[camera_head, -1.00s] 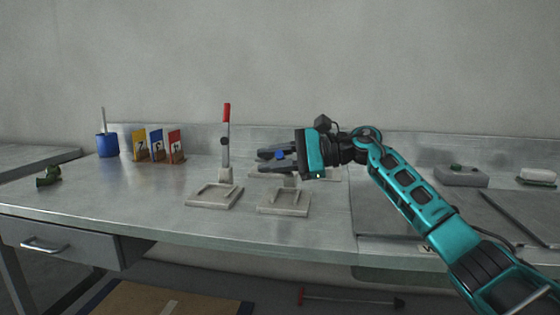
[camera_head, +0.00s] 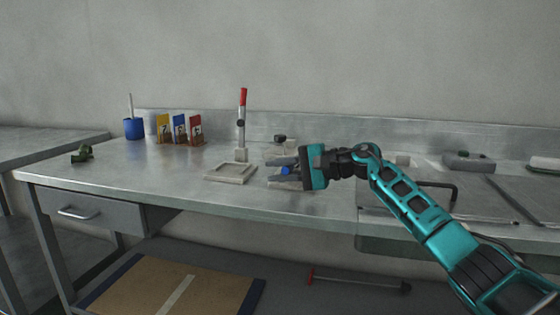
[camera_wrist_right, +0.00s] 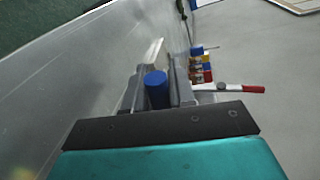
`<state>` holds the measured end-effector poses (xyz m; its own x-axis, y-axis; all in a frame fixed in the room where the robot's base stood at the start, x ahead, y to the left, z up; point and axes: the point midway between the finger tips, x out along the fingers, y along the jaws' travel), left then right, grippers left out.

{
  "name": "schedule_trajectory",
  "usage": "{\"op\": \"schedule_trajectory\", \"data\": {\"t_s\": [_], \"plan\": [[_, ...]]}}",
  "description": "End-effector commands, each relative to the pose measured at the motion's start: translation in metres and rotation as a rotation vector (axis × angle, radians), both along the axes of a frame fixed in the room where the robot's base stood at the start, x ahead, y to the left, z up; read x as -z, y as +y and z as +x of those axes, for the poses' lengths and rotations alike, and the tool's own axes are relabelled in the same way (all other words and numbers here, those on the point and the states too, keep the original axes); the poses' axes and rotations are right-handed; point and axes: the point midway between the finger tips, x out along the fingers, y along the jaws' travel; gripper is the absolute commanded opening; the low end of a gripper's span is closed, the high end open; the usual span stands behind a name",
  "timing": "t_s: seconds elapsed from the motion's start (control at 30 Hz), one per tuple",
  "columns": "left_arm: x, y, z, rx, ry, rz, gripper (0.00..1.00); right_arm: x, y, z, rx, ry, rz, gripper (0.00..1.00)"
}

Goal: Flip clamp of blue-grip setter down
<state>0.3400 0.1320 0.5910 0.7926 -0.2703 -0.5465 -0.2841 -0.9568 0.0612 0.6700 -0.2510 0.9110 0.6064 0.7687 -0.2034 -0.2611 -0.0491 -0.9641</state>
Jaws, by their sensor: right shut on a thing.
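My right gripper (camera_head: 285,170) is low over the bench and shut on the blue grip (camera_head: 287,170) of a setter. The blue grip also shows as a cylinder in the right wrist view (camera_wrist_right: 156,90), between the fingers. The gripper and hand hide most of the blue-grip setter's base and clamp, so the clamp's exact angle is unclear. To the left, a second setter has a square pale base (camera_head: 231,180) and an upright lever with a red grip (camera_head: 242,97). My left gripper is out of view.
A blue cup (camera_head: 134,129) and yellow, blue and red numbered holders (camera_head: 180,130) stand at the back left. A green object (camera_head: 83,153) lies at the far left. The left front bench top is clear.

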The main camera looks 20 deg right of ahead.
Motion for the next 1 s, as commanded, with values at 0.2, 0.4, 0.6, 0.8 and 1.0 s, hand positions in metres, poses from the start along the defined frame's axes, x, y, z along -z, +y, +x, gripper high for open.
{"op": "schedule_trajectory", "data": {"t_s": [0.2,0.4,0.6,0.8,1.0], "plan": [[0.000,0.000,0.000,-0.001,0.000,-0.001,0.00,0.009,-0.002,0.000,0.006,-0.050,-0.037,0.00],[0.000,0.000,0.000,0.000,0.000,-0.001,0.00,0.012,-0.002,0.000,0.006,-0.066,-0.050,0.00],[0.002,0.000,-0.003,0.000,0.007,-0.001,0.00,0.013,-0.002,0.000,0.006,-0.066,-0.052,0.00],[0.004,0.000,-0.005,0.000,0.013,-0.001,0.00,0.014,-0.001,0.000,0.005,-0.064,-0.053,0.32],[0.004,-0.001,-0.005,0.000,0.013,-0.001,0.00,0.013,-0.001,0.000,0.003,-0.064,-0.050,0.45]]}}
